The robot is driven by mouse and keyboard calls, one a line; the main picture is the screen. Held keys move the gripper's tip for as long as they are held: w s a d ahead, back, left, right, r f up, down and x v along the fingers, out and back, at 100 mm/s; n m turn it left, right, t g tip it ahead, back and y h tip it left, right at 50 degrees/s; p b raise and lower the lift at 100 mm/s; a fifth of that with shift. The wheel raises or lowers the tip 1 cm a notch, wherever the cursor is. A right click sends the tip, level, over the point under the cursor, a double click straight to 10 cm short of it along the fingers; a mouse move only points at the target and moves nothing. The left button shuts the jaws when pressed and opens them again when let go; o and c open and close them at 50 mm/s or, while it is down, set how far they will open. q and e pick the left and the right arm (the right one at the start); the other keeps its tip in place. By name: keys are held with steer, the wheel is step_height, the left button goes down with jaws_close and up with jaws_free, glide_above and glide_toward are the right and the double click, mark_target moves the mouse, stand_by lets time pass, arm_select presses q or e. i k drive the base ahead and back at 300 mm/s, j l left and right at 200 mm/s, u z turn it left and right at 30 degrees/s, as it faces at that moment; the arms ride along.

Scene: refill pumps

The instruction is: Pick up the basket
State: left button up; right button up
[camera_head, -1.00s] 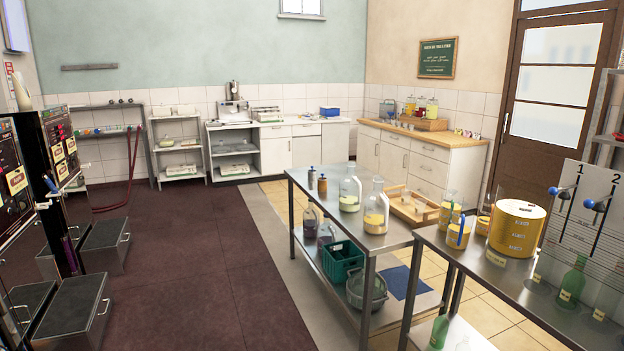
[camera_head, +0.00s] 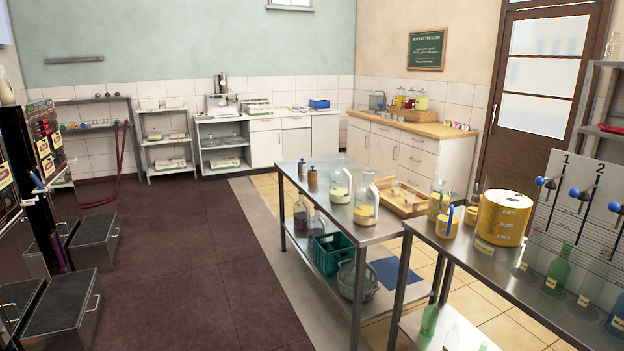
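A green crate-like basket (camera_head: 333,258) stands on the lower shelf of the steel table (camera_head: 293,180) in the middle of the head view. Dark items, which I cannot make out, show inside it. A grey round basket or pail (camera_head: 357,284) stands beside it, nearer to me on the same shelf. I cannot tell which of the two is the task's basket. The tabletop and table legs are above and around both. Neither of my grippers is in view.
Bottles (camera_head: 366,203) and a wooden tray (camera_head: 404,200) stand on or behind the tabletop. A second steel table (camera_head: 470,258) with a yellow drum (camera_head: 503,218) is at the right. Dark step boxes (camera_head: 62,312) are at the left. The dark red floor (camera_head: 180,265) between is clear.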

mark_target(302, 166)
steer(key=i+j+u, duration=0.2)
steer(key=i, duration=0.4)
steer(key=i+j+u, duration=0.2)
steer(key=i, duration=1.5)
steer(key=i+z, duration=0.15)
steer(key=i, duration=0.9)
steer(key=i+j, duration=0.15)
steer(key=i, duration=0.85)
steer(key=l+z, duration=0.05)
